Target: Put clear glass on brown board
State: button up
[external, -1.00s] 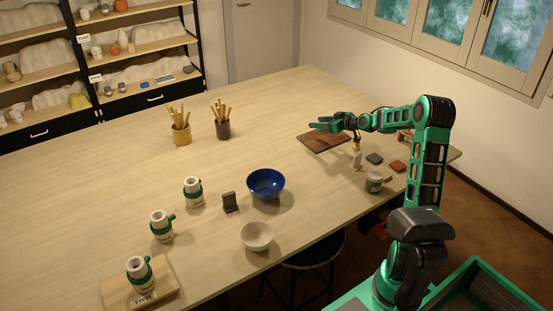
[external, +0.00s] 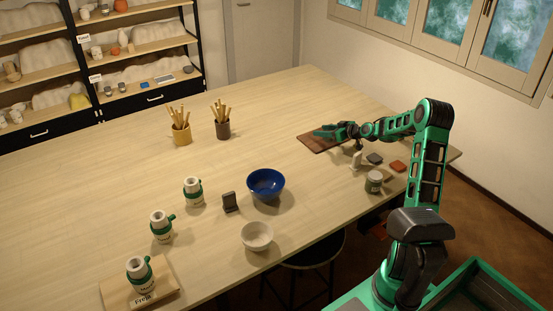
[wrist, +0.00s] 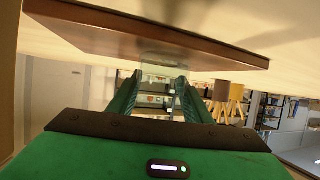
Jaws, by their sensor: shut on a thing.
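The brown board (external: 318,144) lies flat on the far right part of the table; it also spans the top of the wrist view (wrist: 100,33), which looks upside down. My gripper (external: 325,132) is low over the board. In the wrist view the two green fingers (wrist: 157,82) are closed around the clear glass (wrist: 163,58), which is faint and see-through. The glass overlaps the board there; I cannot tell whether its base touches the board. In the external view the glass is too small and clear to make out.
A pale bottle (external: 357,159), a grey jar (external: 374,181), a dark tile (external: 374,158) and a red tile (external: 398,166) stand near my forearm. A blue bowl (external: 266,184) and tool cups (external: 181,133) are farther left. The table between them and the board is clear.

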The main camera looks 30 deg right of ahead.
jog(key=o, duration=1.2)
jog(key=v, duration=1.2)
